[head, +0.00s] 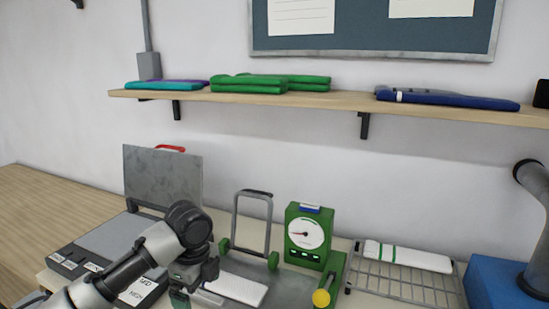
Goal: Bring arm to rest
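My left arm comes in from the lower left, and its dark gripper (193,286) points down at the bottom of the head view. It is in front of the left end of a white knitted piece (240,290) on the grey plate. The fingertips are small and dark, so I cannot tell whether they are open or shut, or whether they touch the white piece.
A grey press with a raised plate (163,178) stands left. A green dial gauge (307,238) and an upright grey frame (252,222) stand mid-table. A wire rack (402,289) holds a white cloth with green stripes (408,256). A blue box (490,285) is right. A shelf (340,101) holds folded cloths.

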